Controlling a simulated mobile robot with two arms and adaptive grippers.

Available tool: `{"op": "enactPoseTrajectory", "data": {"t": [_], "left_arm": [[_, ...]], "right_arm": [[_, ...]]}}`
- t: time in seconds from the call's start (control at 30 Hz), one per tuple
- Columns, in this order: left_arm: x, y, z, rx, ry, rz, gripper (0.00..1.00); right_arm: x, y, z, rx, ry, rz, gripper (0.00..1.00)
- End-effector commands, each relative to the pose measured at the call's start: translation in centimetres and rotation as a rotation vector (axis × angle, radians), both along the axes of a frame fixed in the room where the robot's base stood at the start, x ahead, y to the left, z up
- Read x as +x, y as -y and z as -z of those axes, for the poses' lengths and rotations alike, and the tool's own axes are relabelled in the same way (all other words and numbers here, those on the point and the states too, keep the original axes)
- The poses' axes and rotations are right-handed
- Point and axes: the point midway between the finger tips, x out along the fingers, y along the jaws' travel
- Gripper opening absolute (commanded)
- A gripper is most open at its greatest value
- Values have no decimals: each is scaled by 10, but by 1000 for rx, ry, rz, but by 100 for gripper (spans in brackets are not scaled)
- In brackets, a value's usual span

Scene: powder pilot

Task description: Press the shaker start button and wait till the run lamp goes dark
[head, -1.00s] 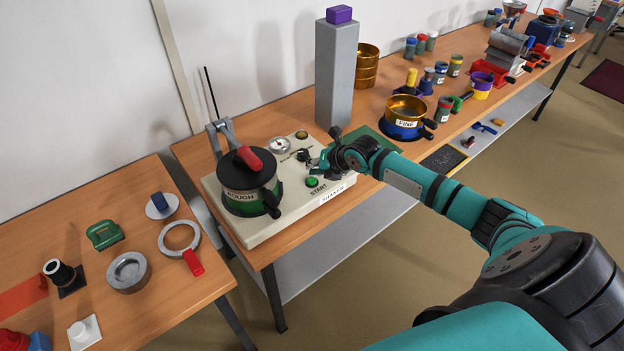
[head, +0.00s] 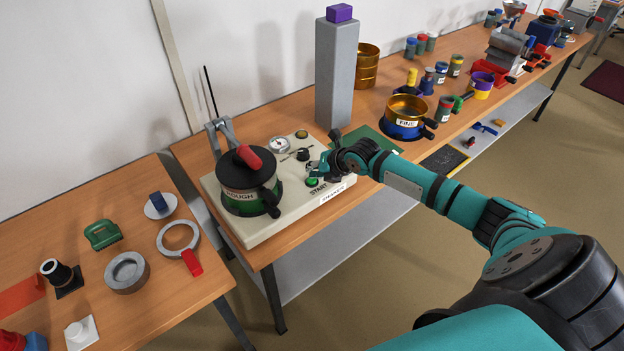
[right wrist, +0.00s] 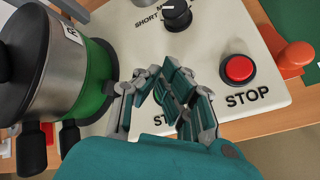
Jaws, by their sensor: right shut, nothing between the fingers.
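The shaker (head: 262,232) is a cream box on the bench. Its green start button (head: 312,182) shows beside the START label at its front right. My right gripper (head: 317,171) is shut and empty, just above and beside this button. I cannot tell whether it touches it. In the right wrist view my right gripper (right wrist: 163,88) covers the start button and most of its label. A small dull amber lamp (head: 302,134) sits at the panel's back; I cannot tell whether it is lit. My left gripper is not in view.
A green pot labelled ROUGH (head: 247,190) is clamped on the shaker's left side. A red STOP button (right wrist: 239,69) and a black knob (right wrist: 177,13) are close to my right gripper. A tall grey column (head: 336,75) stands behind. A FINE sieve (head: 405,115) stands to the right.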

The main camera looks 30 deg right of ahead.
Motion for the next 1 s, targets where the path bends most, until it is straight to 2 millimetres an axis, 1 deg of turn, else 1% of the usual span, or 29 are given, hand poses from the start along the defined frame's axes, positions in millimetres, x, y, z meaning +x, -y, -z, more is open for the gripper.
{"op": "enactPoseTrajectory", "data": {"t": [0.67, 0.77, 1.0], "left_arm": [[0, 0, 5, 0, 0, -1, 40], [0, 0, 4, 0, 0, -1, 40], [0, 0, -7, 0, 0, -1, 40]], "right_arm": [[0, 0, 6, -1, -1, 1, 0], [0, 0, 4, -1, -1, 1, 0], [0, 0, -9, -1, 0, 0, 0]]}}
